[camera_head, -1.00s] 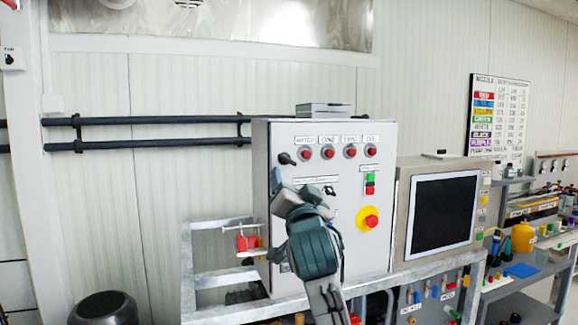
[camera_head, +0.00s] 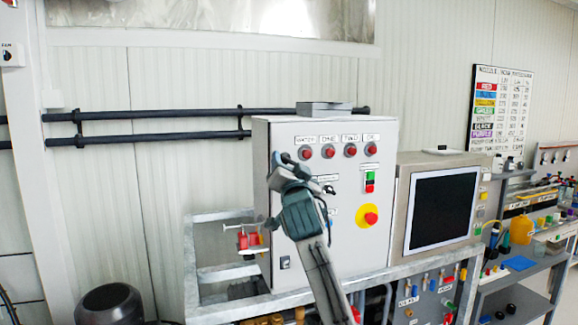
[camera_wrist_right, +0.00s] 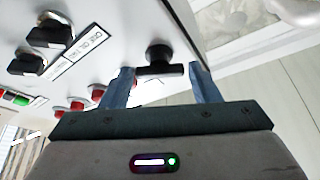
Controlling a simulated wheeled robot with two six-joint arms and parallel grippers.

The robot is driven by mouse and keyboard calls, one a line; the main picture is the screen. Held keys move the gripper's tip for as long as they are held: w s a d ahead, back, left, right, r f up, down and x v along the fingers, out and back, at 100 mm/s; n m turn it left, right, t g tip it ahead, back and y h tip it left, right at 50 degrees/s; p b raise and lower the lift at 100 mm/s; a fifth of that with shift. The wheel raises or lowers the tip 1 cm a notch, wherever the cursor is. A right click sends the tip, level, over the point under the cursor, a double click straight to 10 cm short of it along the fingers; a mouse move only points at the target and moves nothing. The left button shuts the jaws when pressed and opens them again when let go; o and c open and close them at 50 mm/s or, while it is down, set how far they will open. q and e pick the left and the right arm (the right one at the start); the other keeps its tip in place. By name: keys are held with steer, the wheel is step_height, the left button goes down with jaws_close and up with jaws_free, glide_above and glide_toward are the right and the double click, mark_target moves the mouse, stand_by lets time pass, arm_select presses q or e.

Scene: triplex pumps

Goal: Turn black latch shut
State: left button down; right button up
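The black latch (camera_wrist_right: 160,62) is a T-shaped handle on the light grey control cabinet (camera_head: 345,240), near the cabinet's upper left corner. In the right wrist view its bar lies roughly level between my two fingers. My right gripper (camera_wrist_right: 162,85) is open, one blue-grey finger on each side of the latch, with small gaps visible. In the head view the right gripper (camera_head: 288,165) is at the cabinet's upper left front and hides most or all of the latch. My left gripper is not in view.
Red buttons (camera_head: 350,151) line the cabinet top beside the latch. Black knobs (camera_wrist_right: 55,28) sit close by in the right wrist view. A yellow-ringed red stop button (camera_head: 371,218) and a screen box (camera_head: 441,210) are to the right. A metal frame (camera_head: 222,272) stands left.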

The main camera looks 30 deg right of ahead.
steer(key=c, duration=0.5)
steer(key=shift+c, duration=0.2)
steer(key=shift+n, duration=0.3)
steer(key=shift+d+n+t+y, duration=0.15)
steer(key=shift+n+t+y, duration=0.5)
steer(key=shift+n, duration=0.95)
steer(key=shift+d+n+t+y+p, duration=0.15)
steer(key=shift+n+y+p, duration=0.15)
steer(key=shift+n+y, duration=0.6)
steer(key=shift+a+n+t+y+p, duration=0.1)
steer(key=shift+n+y+p, duration=0.2)
steer(key=shift+n, duration=1)
steer(key=shift+f+n+y, duration=0.1)
steer(key=shift+n+y, duration=0.15)
steer(key=shift+n, duration=0.05)
steer(key=o, duration=1)
